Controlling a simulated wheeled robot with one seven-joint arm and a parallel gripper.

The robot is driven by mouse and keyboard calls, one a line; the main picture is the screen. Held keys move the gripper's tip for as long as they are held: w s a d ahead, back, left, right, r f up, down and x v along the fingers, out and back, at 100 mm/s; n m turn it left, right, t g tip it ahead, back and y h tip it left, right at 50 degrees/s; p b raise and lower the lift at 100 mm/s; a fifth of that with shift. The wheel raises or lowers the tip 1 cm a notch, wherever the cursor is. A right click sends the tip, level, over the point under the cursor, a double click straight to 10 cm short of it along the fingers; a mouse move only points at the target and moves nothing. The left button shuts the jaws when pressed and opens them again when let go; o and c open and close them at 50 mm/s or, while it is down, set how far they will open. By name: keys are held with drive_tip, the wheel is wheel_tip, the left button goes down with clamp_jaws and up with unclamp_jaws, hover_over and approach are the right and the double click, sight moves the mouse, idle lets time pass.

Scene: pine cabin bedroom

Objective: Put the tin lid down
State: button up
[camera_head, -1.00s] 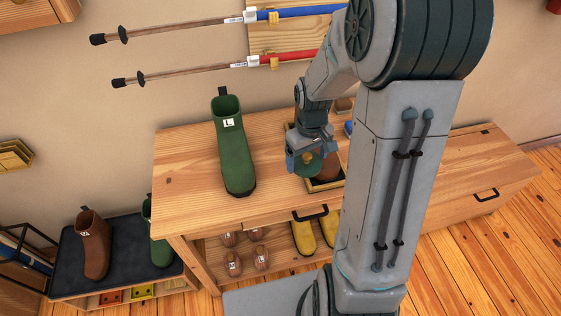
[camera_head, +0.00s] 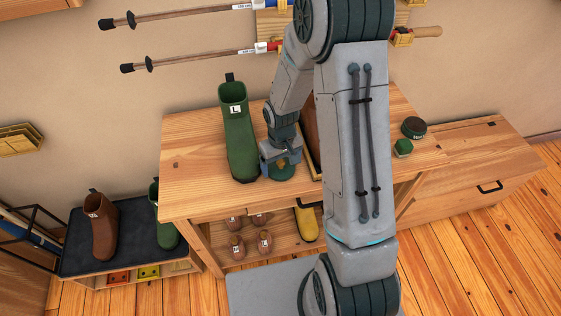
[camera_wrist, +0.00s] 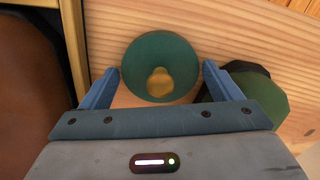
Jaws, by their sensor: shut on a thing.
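The tin lid (camera_wrist: 160,55) is a round green disc with a brass-coloured mark in its middle. In the wrist view it sits between the two blue fingers of my gripper (camera_wrist: 160,82), which is shut on it. In the head view my gripper (camera_head: 281,163) and the lid (camera_head: 281,172) are at the bench (camera_head: 195,190), close to the right of the green boot's toe. I cannot tell whether the lid touches the bench top.
A green boot (camera_head: 240,135) marked L stands left of my gripper. A brown boot (camera_wrist: 25,90) is close on the other side, by a gold-edged tray (camera_wrist: 75,45). A dark round tin (camera_head: 414,127) and a green block (camera_head: 403,147) stand at the bench's right.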

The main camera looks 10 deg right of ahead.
drive_tip(key=shift+f, duration=0.2)
drive_tip(key=o, duration=0.7)
drive_tip(key=shift+r, duration=0.2)
